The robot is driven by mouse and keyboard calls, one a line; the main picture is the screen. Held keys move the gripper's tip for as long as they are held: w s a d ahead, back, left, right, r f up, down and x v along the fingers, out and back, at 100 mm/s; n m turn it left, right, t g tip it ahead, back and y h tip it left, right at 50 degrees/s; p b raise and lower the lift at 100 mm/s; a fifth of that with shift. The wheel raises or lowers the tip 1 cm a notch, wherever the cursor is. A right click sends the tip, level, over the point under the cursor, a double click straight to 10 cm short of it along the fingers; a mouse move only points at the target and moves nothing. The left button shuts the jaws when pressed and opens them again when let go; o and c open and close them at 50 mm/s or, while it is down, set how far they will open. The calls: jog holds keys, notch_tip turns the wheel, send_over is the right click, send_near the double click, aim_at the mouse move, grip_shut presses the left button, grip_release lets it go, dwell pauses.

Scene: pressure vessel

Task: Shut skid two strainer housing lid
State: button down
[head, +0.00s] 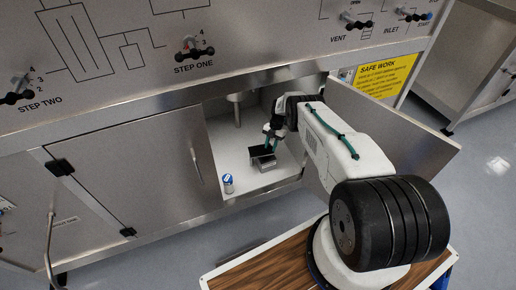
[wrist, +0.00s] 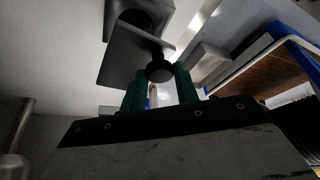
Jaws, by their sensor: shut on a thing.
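The strainer housing (head: 265,165) is a small grey box on the white floor of an open cabinet in the head view. Its lid (head: 261,152) shows as a dark plate on its upper part, and its exact angle is hard to tell. In the wrist view the lid (wrist: 128,55) is a grey plate with a round black knob (wrist: 160,70), close to a dark round opening (wrist: 140,18). My gripper (head: 270,142) reaches in from the right. Its green fingers (wrist: 160,90) are shut on the knob. The fingers partly hide the knob's stem.
A blue-capped small cylinder (head: 228,183) stands left of the housing. A vertical pipe (head: 237,110) hangs behind it. The open cabinet door (head: 395,130) stands to the right, beside my arm. The closed left door (head: 130,160) borders the opening. A wood-topped cart (head: 270,275) is in front.

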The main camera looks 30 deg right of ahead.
jog(key=shift+w+d, duration=0.15)
jog(key=shift+d, duration=0.05)
dwell(0.3)
jog(key=c, duration=1.1)
grip_release()
jog(key=shift+a, duration=0.1)
jog(key=shift+a, duration=0.15)
